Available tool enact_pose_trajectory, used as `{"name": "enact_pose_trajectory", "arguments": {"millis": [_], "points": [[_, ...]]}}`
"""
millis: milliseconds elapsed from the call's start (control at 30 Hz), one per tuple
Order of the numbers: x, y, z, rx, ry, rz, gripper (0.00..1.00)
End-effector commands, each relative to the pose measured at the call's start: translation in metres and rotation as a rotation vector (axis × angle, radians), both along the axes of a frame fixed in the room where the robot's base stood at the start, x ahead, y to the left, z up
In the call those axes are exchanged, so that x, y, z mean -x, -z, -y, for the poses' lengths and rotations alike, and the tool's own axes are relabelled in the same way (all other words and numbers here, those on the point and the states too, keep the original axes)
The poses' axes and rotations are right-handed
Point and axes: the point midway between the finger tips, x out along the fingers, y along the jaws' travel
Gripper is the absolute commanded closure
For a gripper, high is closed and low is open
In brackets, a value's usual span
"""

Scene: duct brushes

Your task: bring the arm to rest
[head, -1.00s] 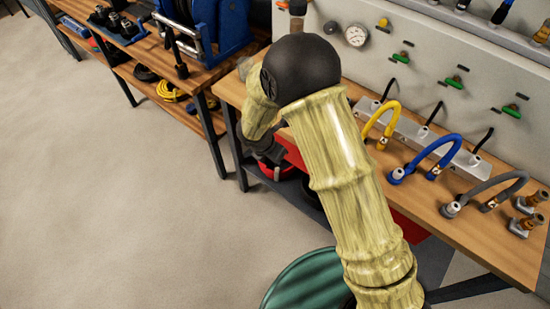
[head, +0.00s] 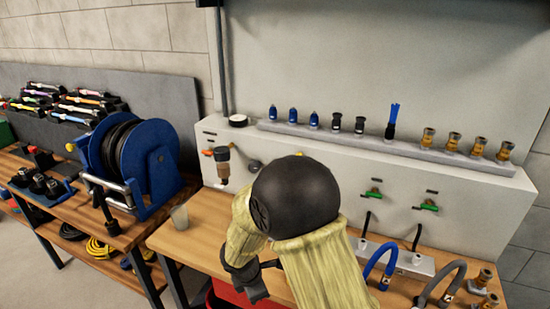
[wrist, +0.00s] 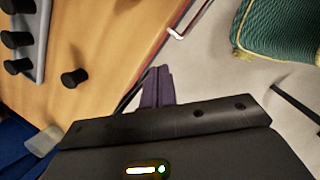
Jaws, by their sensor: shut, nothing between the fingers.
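My gripper (wrist: 157,86) is shut and empty in the wrist view, its two fingers together and pointing toward the table edge. In the head view my arm, with pale wood-like links and a black elbow joint, is bent in front of the right workbench. The dark end of my arm with the gripper (head: 250,284) hangs low beside the bench's front edge; its fingertips are hard to make out there. No held object shows.
The right workbench (head: 203,245) carries a clear cup (head: 180,218), a blue hose loop (head: 384,262) and a grey hose loop (head: 440,285). A blue hose reel (head: 150,165) stands on the left bench. A green ridged object (wrist: 280,28) shows in the wrist view.

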Motion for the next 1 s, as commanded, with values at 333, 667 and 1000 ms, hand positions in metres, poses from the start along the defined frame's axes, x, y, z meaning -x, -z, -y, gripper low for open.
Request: {"name": "enact_pose_trajectory", "arguments": {"millis": [333, 667, 1000], "points": [[0.049, -0.089, 0.140, -0.321, 1.123, 0.072, 1.00], [0.107, -0.126, 0.202, -0.561, 1.901, 0.139, 1.00], [0.109, -0.126, 0.204, -0.570, 1.935, 0.140, 1.00]]}}
